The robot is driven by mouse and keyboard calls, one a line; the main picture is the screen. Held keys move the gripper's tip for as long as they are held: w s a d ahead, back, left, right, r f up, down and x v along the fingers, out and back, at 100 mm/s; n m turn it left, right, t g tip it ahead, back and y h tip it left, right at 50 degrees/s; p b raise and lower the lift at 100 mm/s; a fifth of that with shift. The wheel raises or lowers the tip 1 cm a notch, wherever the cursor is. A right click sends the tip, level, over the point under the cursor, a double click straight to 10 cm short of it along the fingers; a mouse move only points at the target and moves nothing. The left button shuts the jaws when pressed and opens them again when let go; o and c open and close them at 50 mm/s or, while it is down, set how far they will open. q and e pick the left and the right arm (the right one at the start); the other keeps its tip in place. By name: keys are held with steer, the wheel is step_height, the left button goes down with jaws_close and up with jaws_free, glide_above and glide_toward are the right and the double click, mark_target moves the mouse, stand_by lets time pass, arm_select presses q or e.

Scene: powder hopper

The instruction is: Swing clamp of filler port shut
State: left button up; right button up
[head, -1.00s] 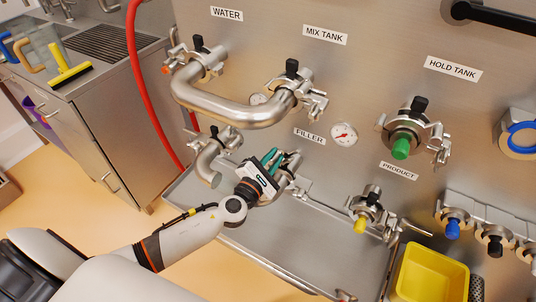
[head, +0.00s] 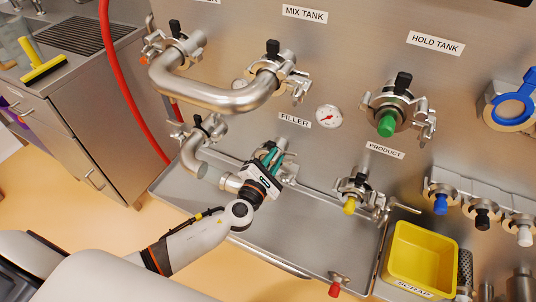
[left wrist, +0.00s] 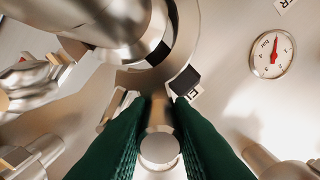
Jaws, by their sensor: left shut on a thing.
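The filler port sits below the FILLER label (head: 294,120) and is mostly hidden behind my left gripper (head: 272,160) in the head view. In the left wrist view the large round metal port body (left wrist: 115,30) fills the upper left. A curved metal clamp band (left wrist: 182,55) runs along its lower right side. My left gripper, with green fingers (left wrist: 160,120), is shut on a metal piece of the clamp with a round end (left wrist: 160,148). I cannot tell whether the band is fully around the port. My right gripper is not in view.
A bent steel pipe (head: 215,98) crosses above left of my gripper. A pressure gauge (head: 328,116) is to the right, also in the left wrist view (left wrist: 272,53). The product port with a yellow plug (head: 349,205) and a yellow scrap bin (head: 425,258) stand farther right. A drip tray (head: 310,235) lies below.

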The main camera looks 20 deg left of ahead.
mark_target(282, 162)
arm_select(q)
steer(key=shift+d, duration=0.1)
steer(key=f, duration=0.1)
steer(key=d+f+b, duration=0.1)
steer(key=f+b, duration=0.1)
steer(key=shift+s+d, duration=0.1)
steer(key=shift+d, duration=0.15)
steer(key=o, duration=0.8)
steer(key=shift+a+r, duration=0.1)
steer(key=shift+r, duration=0.25)
steer(key=shift+o, duration=0.2)
steer(key=shift+s, duration=0.1)
steer(key=s+p, duration=0.1)
steer(key=s, duration=0.7)
steer(key=shift+s+a, duration=0.35)
steer(key=shift+s, duration=0.05)
